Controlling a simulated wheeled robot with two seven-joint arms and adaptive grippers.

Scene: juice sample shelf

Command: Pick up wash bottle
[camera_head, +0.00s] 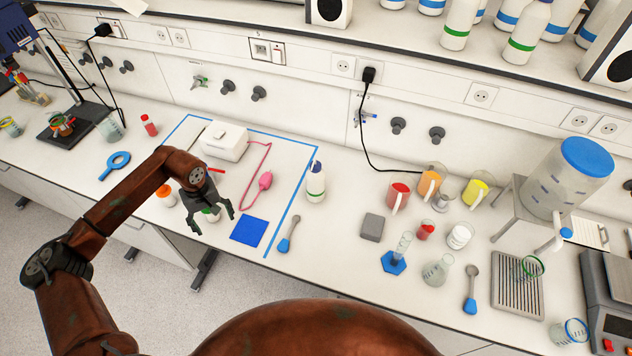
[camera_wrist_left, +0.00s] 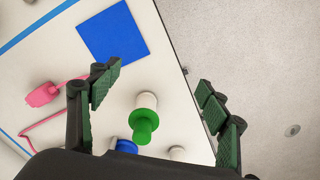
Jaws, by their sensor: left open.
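The wash bottle (camera_head: 316,182) is white with a green band and a dark bluish top. It stands upright on the bench just right of the blue tape line, near the back middle. My left gripper (camera_head: 213,222) is open, well to the left of the bottle, above the bench's front part. In the left wrist view, the open fingers (camera_wrist_left: 157,84) have a small white jar with a green top (camera_wrist_left: 145,118) below and between them, apart from the fingers. The wash bottle cannot be made out in that view. My right gripper is not in view.
A blue square (camera_head: 248,230), a pink bulb with hose (camera_head: 265,181) and a white box (camera_head: 224,141) lie near the gripper. A spoon (camera_head: 289,235) lies before the bottle; a grey block (camera_head: 373,227) and coloured beakers (camera_head: 398,197) stand right. Similar bottles (camera_head: 527,32) stand on the shelf.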

